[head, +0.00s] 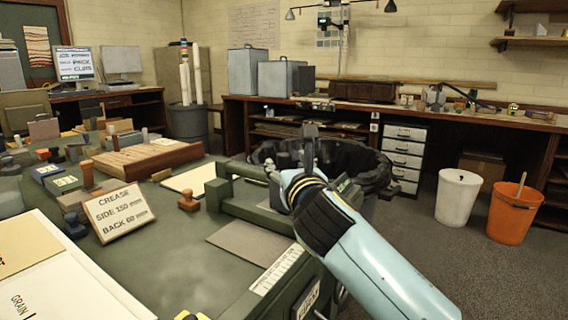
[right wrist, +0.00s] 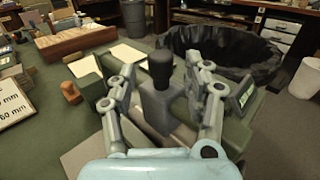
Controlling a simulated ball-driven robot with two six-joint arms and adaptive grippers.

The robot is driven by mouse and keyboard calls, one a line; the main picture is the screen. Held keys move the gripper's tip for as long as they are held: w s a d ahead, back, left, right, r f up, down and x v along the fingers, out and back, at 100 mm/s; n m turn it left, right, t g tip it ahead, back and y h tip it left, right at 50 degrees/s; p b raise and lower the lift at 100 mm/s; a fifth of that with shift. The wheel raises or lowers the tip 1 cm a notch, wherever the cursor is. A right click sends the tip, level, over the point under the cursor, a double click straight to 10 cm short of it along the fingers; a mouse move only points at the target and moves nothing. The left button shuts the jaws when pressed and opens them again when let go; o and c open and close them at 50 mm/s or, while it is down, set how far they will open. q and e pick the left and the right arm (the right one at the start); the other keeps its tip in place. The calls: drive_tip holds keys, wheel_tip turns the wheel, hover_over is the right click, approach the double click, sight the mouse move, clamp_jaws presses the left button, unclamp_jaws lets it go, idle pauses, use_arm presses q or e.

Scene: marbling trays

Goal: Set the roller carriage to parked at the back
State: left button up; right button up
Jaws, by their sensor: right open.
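The roller carriage shows as a grey block with an upright post and black knob (right wrist: 161,68) in the right wrist view. The knob also stands up in the head view (head: 311,131). The carriage is on a green machine (head: 245,212) with a crossbar and a ruler strip, at the table's right side. My right gripper (right wrist: 162,78) is open, with one finger on each side of the post and visible gaps between. In the head view my right wrist hides most of the carriage, so its place along the machine is hard to tell. My left gripper is not in view.
A sign (head: 118,212), a wooden stamp (head: 188,201) and a long wooden block (head: 140,160) stand on the table left of the machine. A black-lined bin (head: 372,168) is behind it. A white bin (head: 457,195) and an orange bin (head: 513,212) stand on the floor at right.

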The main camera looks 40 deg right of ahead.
sight(286, 162)
drive_tip(key=shift+x, duration=1.8)
clamp_jaws()
